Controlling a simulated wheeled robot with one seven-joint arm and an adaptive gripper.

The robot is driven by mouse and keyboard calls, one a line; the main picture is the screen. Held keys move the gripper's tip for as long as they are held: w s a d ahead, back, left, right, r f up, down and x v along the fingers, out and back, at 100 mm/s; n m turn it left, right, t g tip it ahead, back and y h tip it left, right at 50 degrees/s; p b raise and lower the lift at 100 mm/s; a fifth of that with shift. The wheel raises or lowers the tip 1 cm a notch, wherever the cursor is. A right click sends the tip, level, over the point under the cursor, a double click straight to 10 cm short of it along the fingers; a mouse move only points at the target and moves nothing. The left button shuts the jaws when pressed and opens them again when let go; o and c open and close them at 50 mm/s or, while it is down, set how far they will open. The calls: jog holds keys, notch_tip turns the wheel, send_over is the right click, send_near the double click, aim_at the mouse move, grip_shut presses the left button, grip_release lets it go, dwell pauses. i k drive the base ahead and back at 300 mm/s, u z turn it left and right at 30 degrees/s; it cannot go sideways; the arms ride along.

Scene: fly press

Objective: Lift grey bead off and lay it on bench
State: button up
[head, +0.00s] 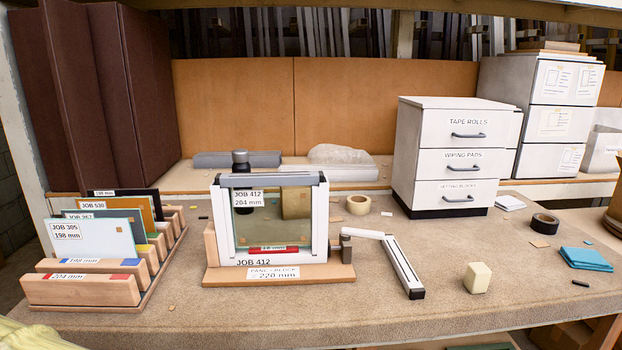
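A dark grey bead (270,180) lies along the top of the white frame (320,225), which is labelled JOB 412. The frame stands upright on a wooden block (215,277) in the middle of the bench. Inside the frame is a greenish glass pane (270,230) with a JOB 412, 204 mm label, and a red piece (267,250) sits at its lower edge. Whether the bead is seated in the frame or only resting on it, I cannot tell. My gripper is not in view.
A bent white bar (404,265) lies beside the frame's right. A rack of glass panes (100,240) stands left. The front bench (250,320) is clear.

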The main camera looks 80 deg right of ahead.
aim_at(289, 178)
jog(key=z, duration=2.35)
jog(key=k, duration=0.5)
jog(key=z, duration=1.6)
jog(key=i, duration=0.85)
jog(key=u, duration=1.95)
